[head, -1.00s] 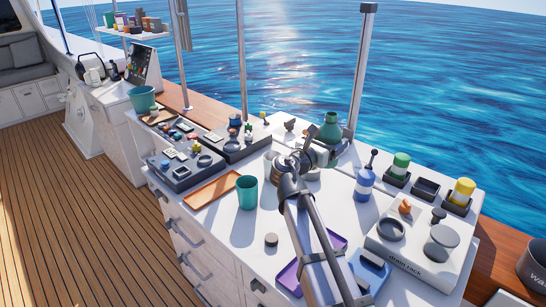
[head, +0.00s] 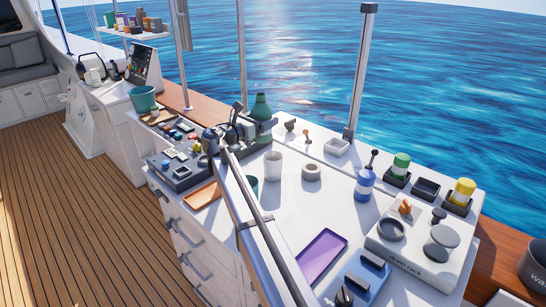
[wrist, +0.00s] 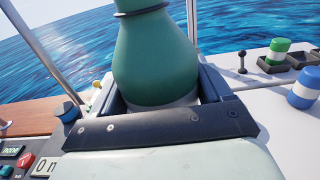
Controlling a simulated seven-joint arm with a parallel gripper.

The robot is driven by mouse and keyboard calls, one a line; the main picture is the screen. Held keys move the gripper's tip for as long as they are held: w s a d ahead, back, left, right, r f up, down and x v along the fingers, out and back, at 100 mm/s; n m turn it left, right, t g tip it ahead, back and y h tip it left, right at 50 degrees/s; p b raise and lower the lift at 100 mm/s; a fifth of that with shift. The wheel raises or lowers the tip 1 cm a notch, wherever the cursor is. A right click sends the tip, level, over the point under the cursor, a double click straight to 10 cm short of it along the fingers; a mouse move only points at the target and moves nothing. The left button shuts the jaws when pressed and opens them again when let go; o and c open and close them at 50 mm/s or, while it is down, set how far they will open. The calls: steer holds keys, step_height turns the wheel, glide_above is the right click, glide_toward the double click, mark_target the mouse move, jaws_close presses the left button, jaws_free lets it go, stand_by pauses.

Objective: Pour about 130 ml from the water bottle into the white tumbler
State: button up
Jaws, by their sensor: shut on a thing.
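A green bottle (head: 262,107) with a narrow neck stands about upright in my gripper (head: 245,127), over the back of the counter. My gripper is shut on it; in the wrist view the bottle (wrist: 155,58) fills the space between the dark jaws (wrist: 165,100). The white tumbler (head: 273,167) stands upright on the white counter, nearer the camera and slightly right of the bottle. The bottle is apart from the tumbler. The tumbler's inside cannot be made out.
A teal cup (head: 253,183) is mostly hidden behind my arm. A grey ring-shaped item (head: 311,172) sits right of the tumbler. A blue-and-white container (head: 365,184), purple tray (head: 322,252) and drain rack (head: 405,250) lie further right. Instrument panels (head: 178,168) are left of the gripper.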

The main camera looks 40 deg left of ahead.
steer(key=s+a+f, duration=0.1)
steer(key=s+a, duration=0.1)
steer(key=a, duration=0.4)
steer(key=f, duration=1.2)
steer(key=shift+w+d+f, duration=0.1)
steer(key=shift+d+f, duration=0.1)
steer(key=shift+f, duration=0.1)
steer(key=shift+d+m, duration=0.1)
steer(key=shift+m, duration=0.2)
